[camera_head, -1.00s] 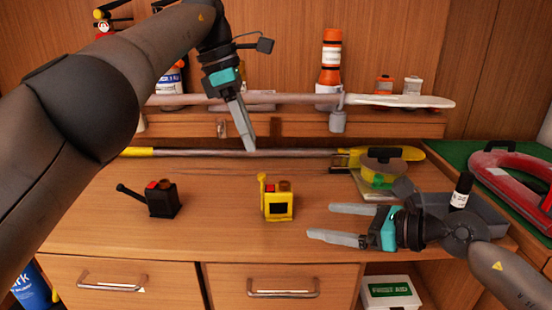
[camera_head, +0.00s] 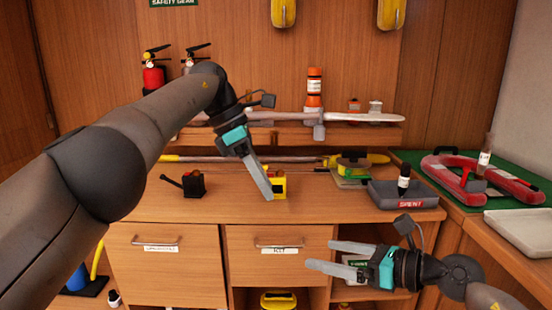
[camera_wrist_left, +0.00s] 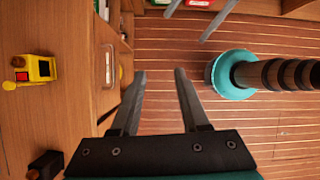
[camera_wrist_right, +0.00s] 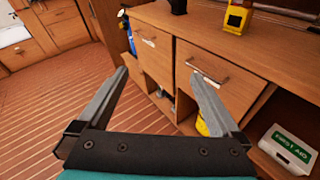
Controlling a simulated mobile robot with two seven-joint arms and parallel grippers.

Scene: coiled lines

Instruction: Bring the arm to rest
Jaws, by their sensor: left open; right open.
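My left gripper (camera_head: 256,178) is in the air in front of the cabinet in the head view, with its fingers pointing down and partly covering the yellow box (camera_head: 279,184) on the counter. In the left wrist view its two fingers (camera_wrist_left: 158,85) are apart with only floor between them. My right gripper (camera_head: 325,255) is in front of the drawers at lower right, its fingers spread and pointing left. In the right wrist view the fingers (camera_wrist_right: 160,80) are apart with nothing between them.
The wooden counter (camera_head: 230,207) holds a black box (camera_head: 193,184), a grey tray labelled SPENT (camera_head: 400,200) and a yellow-and-black tool (camera_head: 352,165). A first aid box (camera_wrist_right: 288,150) sits low in the cabinet.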

